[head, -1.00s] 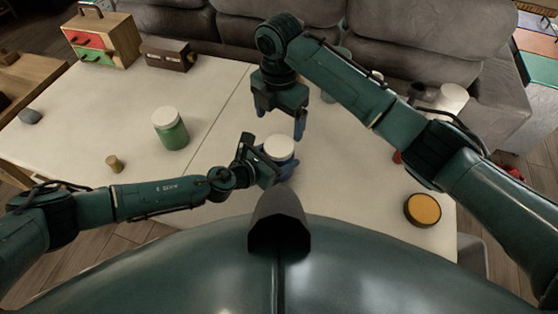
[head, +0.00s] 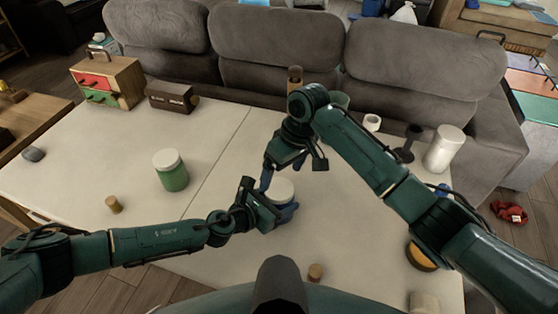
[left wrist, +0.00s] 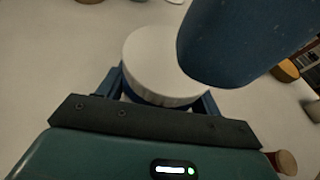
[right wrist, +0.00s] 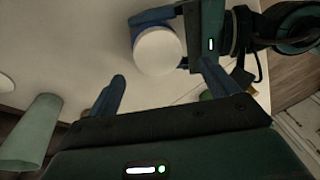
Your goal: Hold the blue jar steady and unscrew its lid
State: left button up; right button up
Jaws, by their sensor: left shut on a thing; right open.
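The blue jar (head: 284,211) stands on the pale table with its white lid (head: 281,188) on top. My left gripper (head: 272,208) is shut on the jar's blue body, below the lid. In the left wrist view the lid (left wrist: 150,60) shows between its fingers. My right gripper (head: 293,174) is open above the jar, one finger near the lid's left side and the other up to the right. In the right wrist view the lid (right wrist: 158,52) lies beyond the open fingertips, between their lines. A blue right finger (left wrist: 235,40) hides part of the lid in the left wrist view.
A green jar (head: 172,175) and a small cork-like piece (head: 113,204) stand to the left. A round yellow-topped thing (head: 420,258) is partly behind my right arm. A white cylinder (head: 444,148) stands at the back right. Table between the green and blue jars is clear.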

aim_at(279, 188)
jog(key=m, duration=0.2)
jog(key=shift+m, duration=0.3)
jog(key=m, duration=0.2)
jog(key=r+m, duration=0.1)
jog(key=m, duration=0.1)
jog(key=m+h, duration=0.1)
jog(key=shift+s+a+r+m, duration=0.15)
jog(key=shift+a+m, duration=0.1)
jog(key=shift+m, duration=0.15)
jog(key=m, duration=0.2)
jog(key=r+m, duration=0.1)
jog(key=shift+a+m+h, duration=0.15)
jog(key=shift+m+h, duration=0.15)
jog(key=shift+m, duration=0.1)
jog(key=m, duration=0.2)
jog(key=r+m+h, duration=0.1)
jog(key=m, duration=0.1)
jog(key=shift+s, duration=0.1)
jog(key=shift+f+m, duration=0.3)
jog(key=shift+f, duration=0.15)
notch_tip(279, 188, down, 7)
jog(key=shift+r, duration=0.1)
